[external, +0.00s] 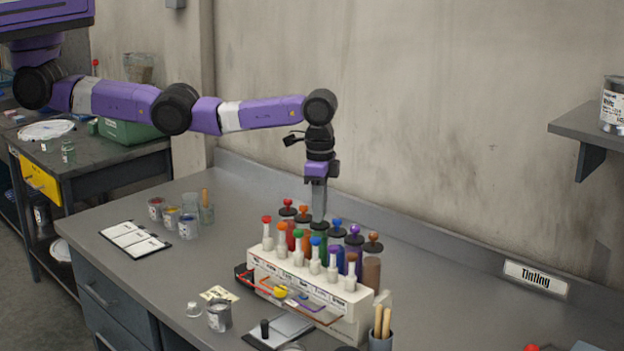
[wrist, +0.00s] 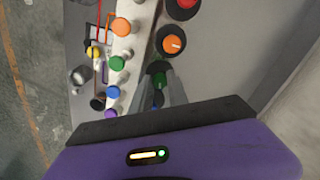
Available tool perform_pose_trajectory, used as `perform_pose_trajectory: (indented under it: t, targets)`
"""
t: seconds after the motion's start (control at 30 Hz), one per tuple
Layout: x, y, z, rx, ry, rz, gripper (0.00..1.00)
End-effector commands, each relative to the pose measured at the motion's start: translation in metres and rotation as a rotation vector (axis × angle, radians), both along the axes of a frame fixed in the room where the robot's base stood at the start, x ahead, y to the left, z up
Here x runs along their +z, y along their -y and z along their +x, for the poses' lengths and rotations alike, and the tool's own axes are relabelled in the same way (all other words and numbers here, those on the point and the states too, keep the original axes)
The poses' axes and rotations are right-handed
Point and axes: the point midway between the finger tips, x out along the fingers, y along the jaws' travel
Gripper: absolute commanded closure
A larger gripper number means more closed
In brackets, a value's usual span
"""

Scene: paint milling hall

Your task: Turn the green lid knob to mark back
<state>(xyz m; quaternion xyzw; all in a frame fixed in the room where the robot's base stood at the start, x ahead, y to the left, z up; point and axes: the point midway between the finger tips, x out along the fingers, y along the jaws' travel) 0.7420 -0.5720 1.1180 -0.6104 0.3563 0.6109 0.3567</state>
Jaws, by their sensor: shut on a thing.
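The green lid knob (wrist: 157,80) sits on its dark round lid in the back row of the tinting rack (external: 308,290). My gripper (external: 319,217) points straight down over this row, and its fingers hide the knob in the external view. In the wrist view my gripper (wrist: 160,76) is shut on the green knob, with one finger on each side. The knob's pointer and the marks around it cannot be made out. The neighbouring orange knob (wrist: 174,44) shows a white pointer line.
A front row of coloured-topped bottles (external: 298,246) stands close before the lids. Blue (external: 337,223) and purple (external: 354,231) knobs stand to the right. The wall is close behind. Cups (external: 187,224) and a notebook (external: 133,240) lie left; the bench between is clear.

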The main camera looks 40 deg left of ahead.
Motion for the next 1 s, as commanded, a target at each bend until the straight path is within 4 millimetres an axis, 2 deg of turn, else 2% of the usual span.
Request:
perform_pose_trajectory:
  t: [1.0]
  targets:
    - [0.0019, 0.0017, 0.0004, 0.957, 0.002, -0.005, 1.0]
